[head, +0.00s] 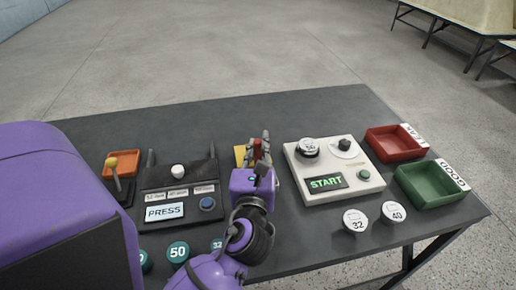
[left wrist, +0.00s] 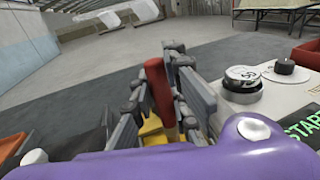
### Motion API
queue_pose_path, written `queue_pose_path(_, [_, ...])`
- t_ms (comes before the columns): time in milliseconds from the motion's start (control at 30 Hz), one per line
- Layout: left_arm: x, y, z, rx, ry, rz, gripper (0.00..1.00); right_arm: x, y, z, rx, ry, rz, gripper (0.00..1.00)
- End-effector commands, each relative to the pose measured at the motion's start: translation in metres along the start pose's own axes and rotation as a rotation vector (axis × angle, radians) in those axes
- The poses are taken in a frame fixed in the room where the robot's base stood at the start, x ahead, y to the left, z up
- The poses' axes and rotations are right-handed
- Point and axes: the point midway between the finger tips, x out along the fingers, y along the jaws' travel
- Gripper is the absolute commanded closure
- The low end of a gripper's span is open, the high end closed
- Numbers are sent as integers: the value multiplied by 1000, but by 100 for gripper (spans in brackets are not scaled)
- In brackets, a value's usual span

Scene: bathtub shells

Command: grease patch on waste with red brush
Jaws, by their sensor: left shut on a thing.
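My left gripper (head: 262,148) is at the middle of the dark table, its fingers closed around the red brush (head: 257,152). In the left wrist view the brush's red handle (left wrist: 158,85) stands roughly upright between the fingers (left wrist: 165,90). The brush's lower end is mostly hidden. A yellow tray or block (head: 240,154) lies just below and behind the gripper; its yellow surface also shows in the left wrist view (left wrist: 152,127). I cannot tell whether the brush touches it. No clear grease patch or label reading waste shows. My right gripper is not in view.
A white START machine (head: 318,195) with a round lid (head: 307,147) stands close right. A red LEAK bin (head: 395,141) and green GOOD bin (head: 430,184) are farther right. A black PRESS unit (head: 182,184) and orange tray (head: 122,162) are left. Several numbered lids lie near the front.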

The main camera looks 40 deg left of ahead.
Motion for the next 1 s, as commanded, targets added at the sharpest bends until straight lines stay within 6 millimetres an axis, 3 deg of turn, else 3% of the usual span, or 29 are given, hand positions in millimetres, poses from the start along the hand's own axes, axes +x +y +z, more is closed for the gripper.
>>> queue_pose_path(467, [0,0,-3,1,1,0,100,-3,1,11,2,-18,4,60])
queue_pose_path(1000, [0,0,-9,0,1,0,100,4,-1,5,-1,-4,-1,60])
